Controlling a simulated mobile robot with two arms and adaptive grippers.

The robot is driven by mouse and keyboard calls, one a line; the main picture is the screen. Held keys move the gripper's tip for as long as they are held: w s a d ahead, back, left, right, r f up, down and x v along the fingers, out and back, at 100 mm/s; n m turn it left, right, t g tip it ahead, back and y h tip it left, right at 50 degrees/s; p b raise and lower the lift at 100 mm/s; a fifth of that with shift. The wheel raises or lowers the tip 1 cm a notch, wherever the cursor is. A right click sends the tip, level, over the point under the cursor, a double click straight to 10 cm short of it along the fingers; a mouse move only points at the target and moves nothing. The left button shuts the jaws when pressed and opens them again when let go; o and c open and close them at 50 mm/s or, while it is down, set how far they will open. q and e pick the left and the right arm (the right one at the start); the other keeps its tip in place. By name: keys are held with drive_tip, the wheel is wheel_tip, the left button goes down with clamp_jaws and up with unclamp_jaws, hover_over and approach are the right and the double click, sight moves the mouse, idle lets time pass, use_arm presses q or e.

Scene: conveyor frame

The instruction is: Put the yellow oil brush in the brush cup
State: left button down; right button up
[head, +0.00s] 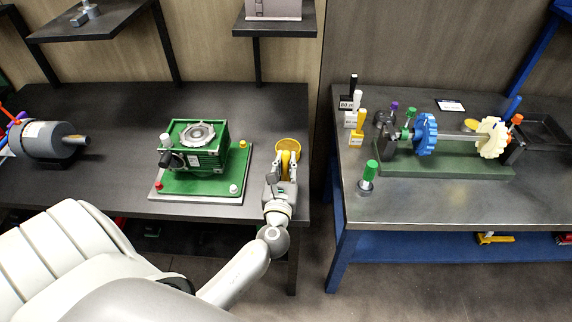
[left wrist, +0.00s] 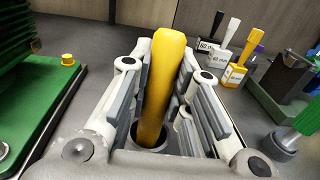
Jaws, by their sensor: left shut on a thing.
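My left gripper (head: 286,172) is at the right end of the left bench, shut on a yellow handle (left wrist: 163,75), which I take for the yellow oil brush. In the left wrist view the handle stands between the fingers, slightly tilted, with a dark round rim (left wrist: 152,137) around its near end. In the head view a round yellow part (head: 288,145) shows just beyond the fingertips. I cannot tell which thing is the brush cup. My right gripper is not in view.
A green machine (head: 205,150) on a green-topped plate is left of the gripper. Across a gap, the right bench (head: 440,208) holds a green handle (head: 369,170) in a grey base, black, white and yellow handled tools, and a shaft with a blue wheel (head: 426,134).

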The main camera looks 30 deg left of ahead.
use_arm(q)
drive_tip(key=shift+s+r, duration=0.1)
drive_tip(key=shift+r, duration=0.1)
drive_tip(key=c, duration=1.5)
unclamp_jaws()
drive_tip(key=shift+d+r, duration=0.1)
drive_tip(key=shift+d, duration=0.05)
drive_tip(key=shift+c, duration=0.2)
drive_tip(key=shift+o, duration=1)
drive_tip(key=shift+s, duration=0.1)
drive_tip(key=b+v, duration=0.2)
drive_tip(key=v, duration=0.9)
drive_tip(key=shift+s+d+b, duration=0.2)
drive_tip(key=shift+s+b, duration=0.1)
drive_tip(key=shift+s, duration=0.05)
